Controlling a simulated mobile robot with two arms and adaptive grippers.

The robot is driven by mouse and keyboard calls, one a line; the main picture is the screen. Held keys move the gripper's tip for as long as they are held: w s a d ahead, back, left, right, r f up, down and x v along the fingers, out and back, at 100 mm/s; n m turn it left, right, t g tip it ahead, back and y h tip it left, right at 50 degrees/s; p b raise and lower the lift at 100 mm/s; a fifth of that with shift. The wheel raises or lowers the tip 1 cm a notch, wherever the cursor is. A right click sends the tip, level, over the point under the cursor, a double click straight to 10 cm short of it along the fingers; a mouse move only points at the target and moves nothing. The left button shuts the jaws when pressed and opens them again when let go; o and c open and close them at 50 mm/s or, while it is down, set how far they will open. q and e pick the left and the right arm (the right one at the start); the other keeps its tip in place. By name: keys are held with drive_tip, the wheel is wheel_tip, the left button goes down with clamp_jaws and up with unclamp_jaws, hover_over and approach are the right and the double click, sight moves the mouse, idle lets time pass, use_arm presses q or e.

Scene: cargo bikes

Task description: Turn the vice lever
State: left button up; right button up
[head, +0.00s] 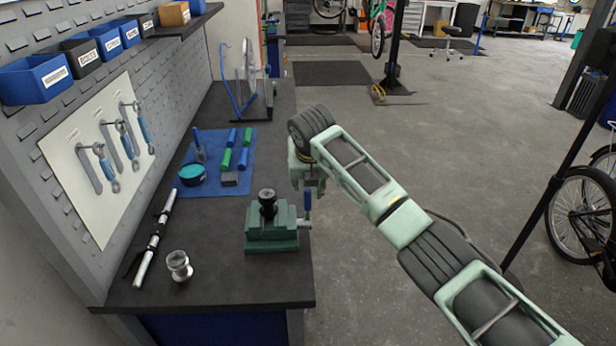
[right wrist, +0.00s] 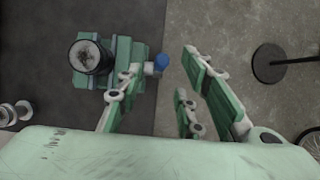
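The green vice (head: 272,238) is on the dark workbench near its front right edge, with a dark round piece (head: 267,199) on top. Its lever has a blue handle (head: 307,201) standing upright at the vice's right side, by the bench edge. My right gripper (head: 308,180) points down just above and behind the handle. In the right wrist view, the right gripper (right wrist: 160,82) is open, its fingers spread. The blue lever end (right wrist: 161,62) shows near the left finger's tip; I cannot tell whether they touch. The vice (right wrist: 115,58) is left of the fingers. My left gripper is not in view.
A blue mat (head: 215,187) with green and blue handles lies behind the vice. A metal bar (head: 155,240) and a silver hub (head: 179,266) lie left of it. A wheel stand (head: 247,85) is farther back. Open floor lies right of the bench; a bike (head: 585,210) stands far right.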

drive_tip(key=shift+v, duration=1.55)
